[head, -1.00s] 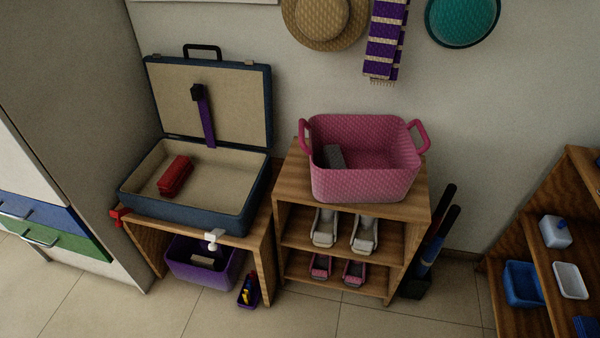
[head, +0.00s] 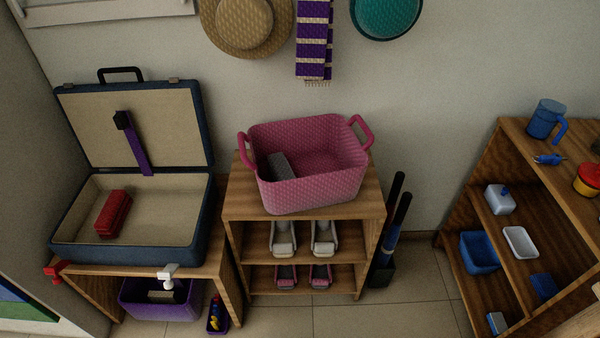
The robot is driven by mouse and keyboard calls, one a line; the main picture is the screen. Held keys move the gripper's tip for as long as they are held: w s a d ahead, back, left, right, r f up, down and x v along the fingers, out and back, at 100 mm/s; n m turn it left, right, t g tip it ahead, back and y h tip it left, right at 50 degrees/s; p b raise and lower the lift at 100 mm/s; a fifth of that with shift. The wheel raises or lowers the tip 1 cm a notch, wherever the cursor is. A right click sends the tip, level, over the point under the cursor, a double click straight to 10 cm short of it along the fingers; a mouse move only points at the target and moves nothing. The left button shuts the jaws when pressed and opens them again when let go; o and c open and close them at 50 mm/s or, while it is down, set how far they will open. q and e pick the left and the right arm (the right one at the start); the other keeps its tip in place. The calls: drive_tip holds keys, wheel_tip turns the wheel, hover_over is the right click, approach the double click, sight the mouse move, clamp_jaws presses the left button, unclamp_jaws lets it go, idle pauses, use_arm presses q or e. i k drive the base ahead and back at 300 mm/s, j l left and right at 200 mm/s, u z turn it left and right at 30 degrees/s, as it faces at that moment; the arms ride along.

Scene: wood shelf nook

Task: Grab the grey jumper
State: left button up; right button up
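A grey folded item (head: 281,167), which looks like the grey jumper, lies inside the pink basket (head: 318,192) against its left side. The basket has two raised handles and stands on top of a small wooden shelf unit (head: 374,196). The basket's front wall hides the lower part of the grey item. Neither of my grippers shows in the head view.
An open blue suitcase (head: 130,247) with a red folded item (head: 113,214) stands on a wooden bench at left. Shoes sit on the shelves below the basket. A wooden shelf (head: 478,163) with blue containers stands at right. Floor (head: 340,320) shows clear in front.

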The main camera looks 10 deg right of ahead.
sight(279, 168)
drive_tip(key=i+j+z, duration=0.2)
drive_tip(key=z, duration=0.25)
drive_tip(key=i+j+z, duration=0.2)
drive_tip(key=z, duration=0.25)
